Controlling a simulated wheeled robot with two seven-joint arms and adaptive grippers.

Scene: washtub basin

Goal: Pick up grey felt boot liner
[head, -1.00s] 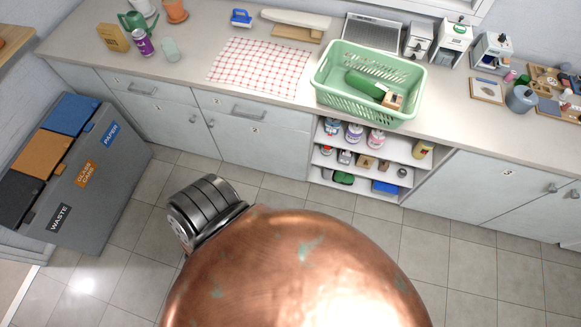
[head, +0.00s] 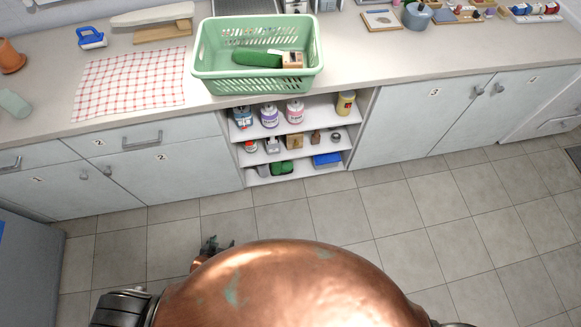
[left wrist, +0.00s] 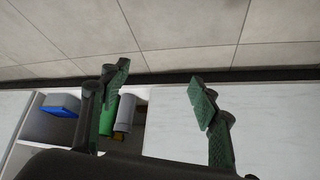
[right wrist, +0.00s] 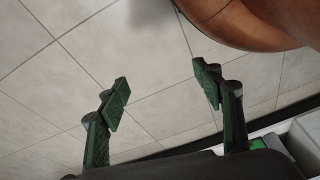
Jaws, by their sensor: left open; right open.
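A small grey item (head: 263,170) lies at the left end of the bottom open shelf, beside a green item (head: 282,168). It may be the grey felt boot liner, but it is too small to be sure. My right gripper (right wrist: 160,82) is open and empty above the floor tiles, hidden in the head view.
The shelf unit (head: 357,125) stands between closed cabinets. A blue box (head: 327,160) shares the bottom shelf; bottles stand above. A green basket (head: 256,87) and checked cloth (head: 130,85) are on the counter. The tiled floor (head: 400,220) is clear. My copper-coloured body blocks the lower middle.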

